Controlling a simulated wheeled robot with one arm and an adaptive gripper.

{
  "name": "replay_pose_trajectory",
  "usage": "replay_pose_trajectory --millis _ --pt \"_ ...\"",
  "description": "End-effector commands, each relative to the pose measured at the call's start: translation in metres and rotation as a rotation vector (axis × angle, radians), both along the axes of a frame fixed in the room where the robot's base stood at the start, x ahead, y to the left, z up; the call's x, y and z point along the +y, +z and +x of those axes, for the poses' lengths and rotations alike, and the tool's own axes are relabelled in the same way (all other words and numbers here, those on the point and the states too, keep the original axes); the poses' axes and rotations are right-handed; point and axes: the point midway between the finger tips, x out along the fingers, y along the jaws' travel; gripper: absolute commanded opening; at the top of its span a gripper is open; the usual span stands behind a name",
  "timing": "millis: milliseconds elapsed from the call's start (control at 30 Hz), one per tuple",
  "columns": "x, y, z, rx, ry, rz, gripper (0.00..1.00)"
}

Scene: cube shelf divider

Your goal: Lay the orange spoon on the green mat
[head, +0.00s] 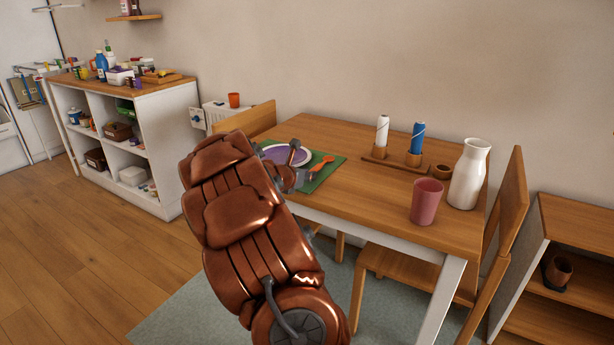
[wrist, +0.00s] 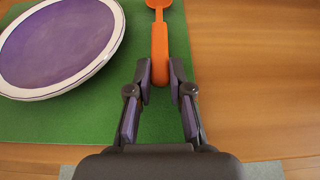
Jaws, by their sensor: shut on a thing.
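The orange spoon (head: 323,162) is at the right side of the green mat (head: 318,182) on the wooden table. In the wrist view the spoon (wrist: 159,40) points away from me, its bowl at the top edge and partly cut off. My gripper (wrist: 160,74) is shut on the handle end, one finger on each side. The spoon appears over the mat (wrist: 72,122), near its right edge; whether it touches the mat is hard to tell. My arm hides part of the mat in the head view.
A purple plate with a white rim (wrist: 60,45) lies on the mat, left of the spoon. A pink cup (head: 426,201), a white vase (head: 468,174) and a wooden holder with bottles (head: 396,161) stand farther right. Bare tabletop lies between.

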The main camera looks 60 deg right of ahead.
Motion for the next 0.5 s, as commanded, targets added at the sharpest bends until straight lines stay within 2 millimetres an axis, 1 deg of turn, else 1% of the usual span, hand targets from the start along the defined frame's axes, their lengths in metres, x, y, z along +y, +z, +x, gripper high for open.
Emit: replay_pose_trajectory --millis 167,200,400,433,500 --pt "-0.0001 -0.0045 -0.0002 0.0 -0.001 0.001 0.0" --pt "0.0 -0.0041 -0.0002 -0.001 0.0 0.001 0.22" --pt "0.0 -0.0037 -0.0002 0.0 0.0 0.001 0.43" --pt "0.0001 -0.0036 -0.0001 0.0 0.0 0.001 0.45" --pt "0.0001 -0.0036 -0.0002 0.0 -0.001 0.001 0.45"
